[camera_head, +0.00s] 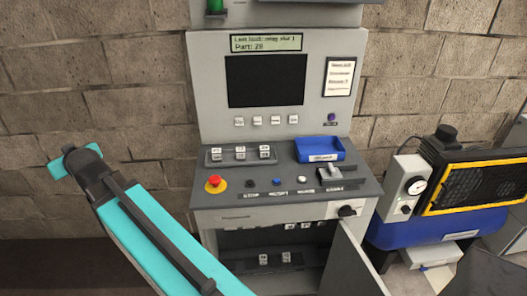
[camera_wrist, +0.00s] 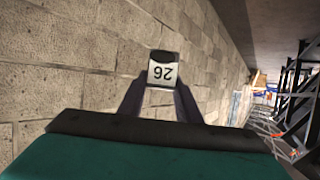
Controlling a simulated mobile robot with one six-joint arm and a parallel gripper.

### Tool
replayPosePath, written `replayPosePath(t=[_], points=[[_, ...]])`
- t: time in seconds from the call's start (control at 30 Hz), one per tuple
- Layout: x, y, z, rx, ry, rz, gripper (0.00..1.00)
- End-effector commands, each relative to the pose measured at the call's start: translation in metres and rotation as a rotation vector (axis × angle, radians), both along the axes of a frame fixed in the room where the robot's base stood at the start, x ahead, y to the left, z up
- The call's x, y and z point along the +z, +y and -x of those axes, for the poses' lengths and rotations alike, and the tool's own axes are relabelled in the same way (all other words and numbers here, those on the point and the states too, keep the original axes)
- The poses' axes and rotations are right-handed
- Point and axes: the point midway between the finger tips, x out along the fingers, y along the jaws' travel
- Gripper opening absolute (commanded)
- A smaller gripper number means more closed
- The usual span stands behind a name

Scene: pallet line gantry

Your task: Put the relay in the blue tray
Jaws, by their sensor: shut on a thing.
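My gripper (camera_wrist: 160,88) is shut on a small dark relay with a white label (camera_wrist: 162,74), seen in the wrist view. The label's number is upside down and looks like 26. The relay is held up in front of the brick wall. The blue tray (camera_head: 300,148) sits at the back right of the console's desk in the head view, with a white label on its front. It looks empty. My gripper and the held relay cannot be made out in the head view, so they are apart from the tray.
A rack (camera_head: 215,157) with several relays stands left of the tray. A red stop button (camera_head: 214,185) and small knobs sit in front. The cabinet below is open, with relays inside and its door (camera_head: 352,262) swung out. A compressor (camera_head: 470,180) stands right.

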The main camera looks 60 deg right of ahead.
Motion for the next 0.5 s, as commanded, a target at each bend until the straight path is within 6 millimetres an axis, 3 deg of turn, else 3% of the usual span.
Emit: replayPosePath(t=[0.5], points=[[-0.019,-0.157,0.011,-0.271,0.001,-0.001,0.09]])
